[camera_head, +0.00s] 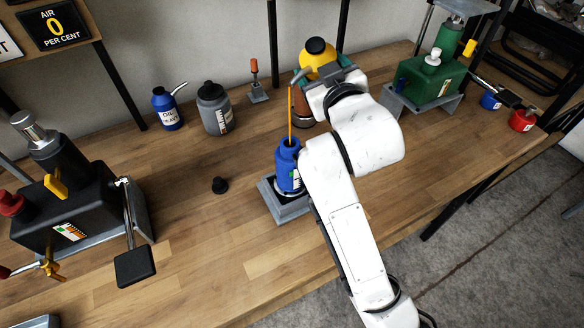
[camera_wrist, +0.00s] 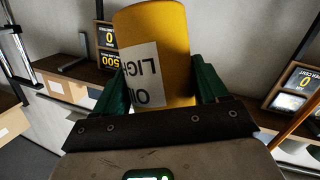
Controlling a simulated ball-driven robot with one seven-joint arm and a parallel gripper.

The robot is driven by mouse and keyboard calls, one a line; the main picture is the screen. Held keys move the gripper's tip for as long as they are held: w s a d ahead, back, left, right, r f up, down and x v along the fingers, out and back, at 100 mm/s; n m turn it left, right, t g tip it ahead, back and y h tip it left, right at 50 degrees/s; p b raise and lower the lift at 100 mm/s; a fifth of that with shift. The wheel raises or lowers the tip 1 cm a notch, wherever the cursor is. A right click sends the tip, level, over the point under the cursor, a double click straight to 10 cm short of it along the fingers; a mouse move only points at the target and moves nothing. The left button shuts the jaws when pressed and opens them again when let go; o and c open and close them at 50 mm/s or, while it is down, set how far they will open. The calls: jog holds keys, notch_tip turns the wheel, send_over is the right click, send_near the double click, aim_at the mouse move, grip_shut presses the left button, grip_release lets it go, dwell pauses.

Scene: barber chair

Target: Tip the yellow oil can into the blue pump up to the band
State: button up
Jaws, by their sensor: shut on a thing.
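The yellow oil can (camera_head: 318,62) is held above the bench behind the blue pump; a black round part shows on it. My gripper (camera_head: 312,74) is shut on it, a green finger on each side in the wrist view (camera_wrist: 155,88). There the can (camera_wrist: 172,40) has a white label reading upside down. A thin amber stream (camera_head: 290,112) runs from near the spout down to the open top of the blue pump (camera_head: 288,165). The pump stands upright on a grey base (camera_head: 288,209), partly hidden by my arm. The band and the oil level cannot be made out.
A small blue oil can (camera_head: 167,108), a grey bottle (camera_head: 215,110) and a small orange-handled tool (camera_head: 256,85) stand at the back. A black machine (camera_head: 75,205) is left, a green one (camera_head: 428,80) right. The front bench is clear.

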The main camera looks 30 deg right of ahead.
jog(key=shift+r, duration=0.15)
jog(key=shift+n+t+h+b, duration=0.3)
jog(key=shift+n+b, duration=0.1)
jog(key=shift+b, duration=0.3)
jog(key=shift+r, duration=0.1)
jog(key=shift+w+d+n+t+b, duration=0.1)
jog(key=shift+n+t+b, duration=0.25)
jog(key=shift+b, duration=0.35)
dwell(1.9)
jog(key=shift+r, duration=0.2)
jog(key=shift+n+t+b, duration=0.45)
jog(key=shift+b, duration=0.35)
dwell(0.9)
jog(key=shift+r, duration=0.1)
jog(key=shift+n+t+b, duration=0.3)
jog(key=shift+n+b, duration=0.1)
jog(key=shift+b, duration=0.25)
dwell(1.0)
dwell(0.9)
